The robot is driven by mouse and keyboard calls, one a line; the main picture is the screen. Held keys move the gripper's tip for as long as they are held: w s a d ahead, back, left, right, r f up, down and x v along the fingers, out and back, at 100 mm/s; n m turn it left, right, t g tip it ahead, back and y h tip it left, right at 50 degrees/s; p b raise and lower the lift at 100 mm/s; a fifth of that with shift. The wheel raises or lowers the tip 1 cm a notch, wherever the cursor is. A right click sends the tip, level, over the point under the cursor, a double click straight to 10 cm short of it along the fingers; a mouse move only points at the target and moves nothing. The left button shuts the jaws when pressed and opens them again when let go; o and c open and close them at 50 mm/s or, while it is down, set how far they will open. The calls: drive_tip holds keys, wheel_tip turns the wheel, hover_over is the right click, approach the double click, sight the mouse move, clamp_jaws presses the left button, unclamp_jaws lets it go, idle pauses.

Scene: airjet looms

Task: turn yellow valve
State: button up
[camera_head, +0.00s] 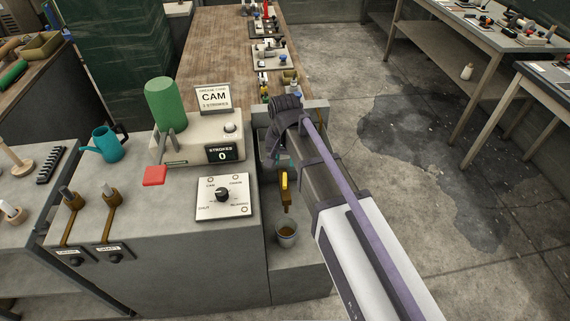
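A yellow valve (285,186) with a downward spout stands at the front of a grey recess beside the bench. A small grey cup (286,236) with brown contents sits below its spout. My gripper (277,152) is at the end of my arm, above and a little left of the valve, pointing down into the recess. It appears apart from the valve. Its fingertips are small and partly hidden, so I cannot tell whether they are open or shut.
Left of the recess stands a grease-card machine (198,140) with a green cylinder (165,104), a red pad (154,176) and a counter reading 0. A dial plate (222,196) lies in front. A teal watering can (108,143) stands farther left.

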sight(285, 178)
wheel_tip(285, 178, down, 8)
drive_tip(key=b, duration=0.8)
drive_tip(key=shift+f, duration=0.2)
drive_tip(key=shift+r, duration=0.25)
drive_tip(key=shift+f, duration=0.1)
clamp_jaws()
